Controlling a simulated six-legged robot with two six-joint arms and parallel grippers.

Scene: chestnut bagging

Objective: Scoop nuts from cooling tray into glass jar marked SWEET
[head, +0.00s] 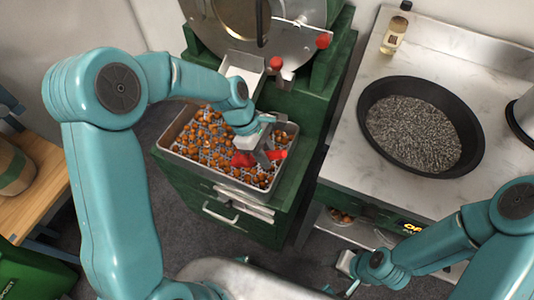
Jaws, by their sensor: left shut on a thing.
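The cooling tray (170,150) is a shallow metal tray on a green cabinet, with many brown nuts (205,135) spread over its perforated floor. My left gripper (268,152) is over the right part of the tray, shut on a red thing (243,159) that shows on both sides of the fingers. It may be a scoop's handle; its full shape is hidden by the gripper. My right gripper (347,267) is low in front of the right counter, and its finger gap does not show clearly. I see no glass jar marked SWEET.
A roasting machine (230,70) with red knobs stands behind the tray. On the right counter (350,165) are a black pan (367,130) of dark grains and a bottle (395,35). A wooden table (45,165) is at left. Dark floor lies between.

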